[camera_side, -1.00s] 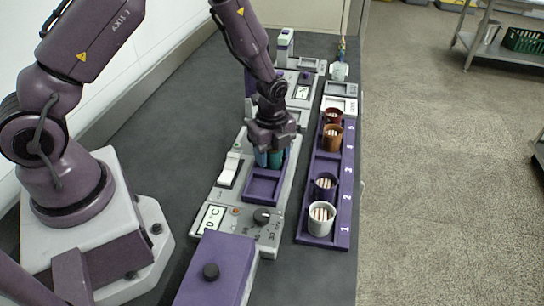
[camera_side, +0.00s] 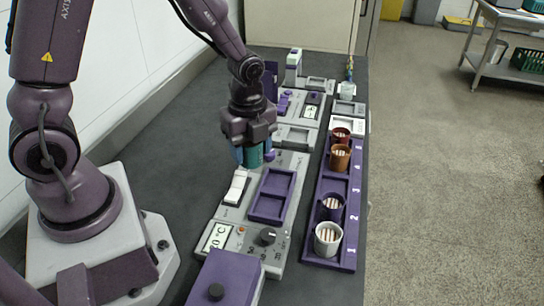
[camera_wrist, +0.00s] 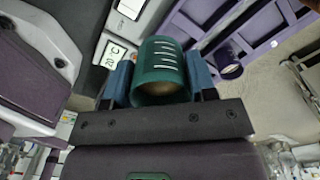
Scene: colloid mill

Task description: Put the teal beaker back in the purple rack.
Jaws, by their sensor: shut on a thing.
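My gripper (camera_side: 253,156) is shut on the teal beaker (camera_side: 256,154), its blue fingers on either side of it. The beaker is held above the grey heating unit, clear of its purple holder (camera_side: 271,216), which is empty. In the wrist view the teal beaker (camera_wrist: 160,72) sits between the fingers, with pale marks on its side. The purple rack (camera_side: 314,247) lies to the right, numbered 1 to 5. A white beaker (camera_side: 328,239) is at 1, a purple one (camera_side: 330,208) at 2, an orange-brown one (camera_side: 340,158) at 4, a red one (camera_side: 341,136) at 5. Place 3 is empty.
The heating unit has a white switch (camera_side: 236,187), a display (camera_side: 217,237) and a dark knob (camera_side: 267,236). A purple box (camera_side: 226,279) stands in front. The bench left of the unit is bare.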

